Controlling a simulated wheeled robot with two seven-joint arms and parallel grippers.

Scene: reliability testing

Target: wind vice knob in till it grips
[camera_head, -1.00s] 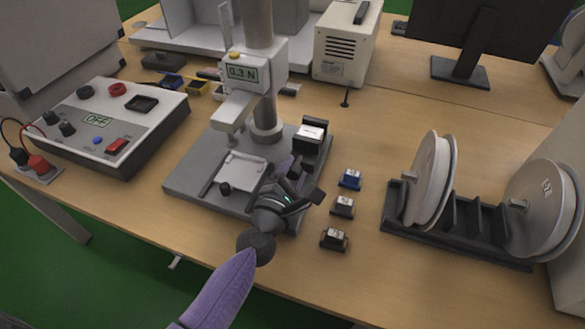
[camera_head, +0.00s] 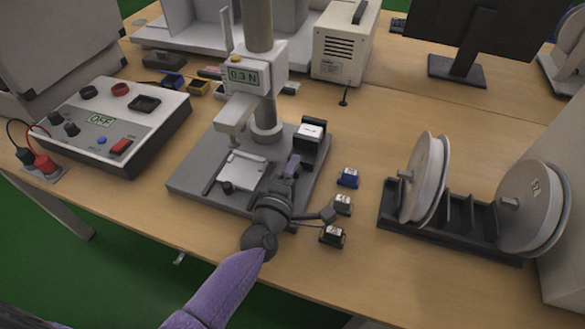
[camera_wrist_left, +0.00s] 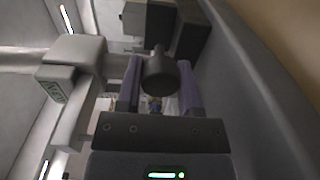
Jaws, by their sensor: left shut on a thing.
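The vice (camera_head: 319,152) is a dark block on the right side of the test stand's base, with a white-topped part (camera_head: 311,131) in it. My left gripper (camera_head: 293,166) is at the vice's front end, its arm coming up from the bottom edge. In the left wrist view the dark round knob (camera_wrist_left: 158,76) sits between the two purple fingers of my left gripper (camera_wrist_left: 159,88), which is shut on it. The knob is hidden in the head view. I cannot tell whether the vice jaws touch the part. My right gripper is not in view.
The force stand's column and display (camera_head: 243,76), reading 0.3 N, rise just left of the vice. A spool rack (camera_head: 440,232) stands further right.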

